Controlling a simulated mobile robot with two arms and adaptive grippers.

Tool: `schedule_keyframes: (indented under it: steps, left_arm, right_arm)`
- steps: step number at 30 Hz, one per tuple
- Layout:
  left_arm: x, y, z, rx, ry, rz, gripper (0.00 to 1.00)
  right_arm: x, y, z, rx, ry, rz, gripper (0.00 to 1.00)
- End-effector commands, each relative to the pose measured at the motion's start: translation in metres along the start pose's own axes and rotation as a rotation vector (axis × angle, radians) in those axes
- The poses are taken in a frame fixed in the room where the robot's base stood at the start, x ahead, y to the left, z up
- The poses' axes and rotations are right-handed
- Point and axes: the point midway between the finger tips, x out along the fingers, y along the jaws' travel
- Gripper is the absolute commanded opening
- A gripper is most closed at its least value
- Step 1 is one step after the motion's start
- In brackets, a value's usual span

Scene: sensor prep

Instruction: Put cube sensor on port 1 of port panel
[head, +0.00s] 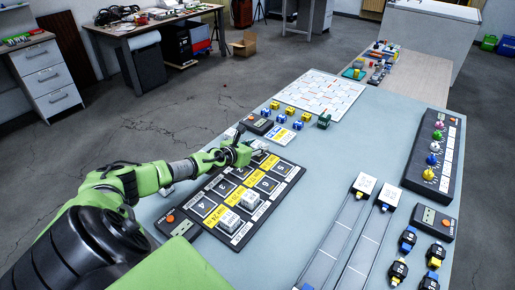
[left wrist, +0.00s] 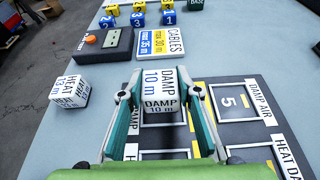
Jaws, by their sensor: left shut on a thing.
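The black port panel (head: 277,187) lies on the pale table, with numbered ports, yellow labels and white labels. My left gripper (head: 257,154) is over its far end in the head view. In the left wrist view the gripper (left wrist: 160,98) is shut on a white cube sensor marked DAMP 10 m (left wrist: 160,82). The fingers grip it from both sides, above or on the panel; I cannot tell whether it touches. The port under the cube is mostly hidden, and its number cannot be read. Port 5 (left wrist: 231,103) shows to its right, empty. My right gripper is not in view.
A white HEAT 13 m cube (left wrist: 69,91) stands left of the gripper. A small dark box (left wrist: 103,43) and a cables card (left wrist: 160,43) lie beyond. Rails (head: 336,240) are at right.

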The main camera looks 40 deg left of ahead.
Motion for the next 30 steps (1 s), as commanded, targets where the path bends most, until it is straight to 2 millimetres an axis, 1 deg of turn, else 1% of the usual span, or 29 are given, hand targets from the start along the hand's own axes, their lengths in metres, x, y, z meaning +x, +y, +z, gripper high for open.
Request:
schedule_keyframes:
  steps: [1,3,12,17,18,19,30]
  left_arm:
    - [0.0046,-0.0007,-0.0119,-0.003,0.001,0.000,0.10]
    - [0.0060,-0.0001,-0.0160,-0.001,0.001,0.000,0.10]
    - [0.0058,0.0002,-0.0151,-0.001,0.000,0.000,0.10]
    - [0.0079,0.0000,-0.0203,-0.001,0.000,0.000,0.10]
    - [0.0071,0.0000,-0.0185,-0.001,0.001,0.000,0.42]
    - [0.0071,0.0000,-0.0185,-0.001,0.001,0.000,0.48]
    - [0.0064,0.0000,-0.0169,0.000,0.001,0.000,0.48]
  right_arm:
    - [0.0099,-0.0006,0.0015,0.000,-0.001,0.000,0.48]
    - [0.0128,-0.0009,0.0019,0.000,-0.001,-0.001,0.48]
    - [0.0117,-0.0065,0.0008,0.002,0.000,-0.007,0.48]
    - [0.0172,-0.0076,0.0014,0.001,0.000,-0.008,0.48]
    - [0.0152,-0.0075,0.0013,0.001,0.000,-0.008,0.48]
    - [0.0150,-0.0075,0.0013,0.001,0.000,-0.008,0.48]
    - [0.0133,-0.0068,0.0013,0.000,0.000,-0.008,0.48]
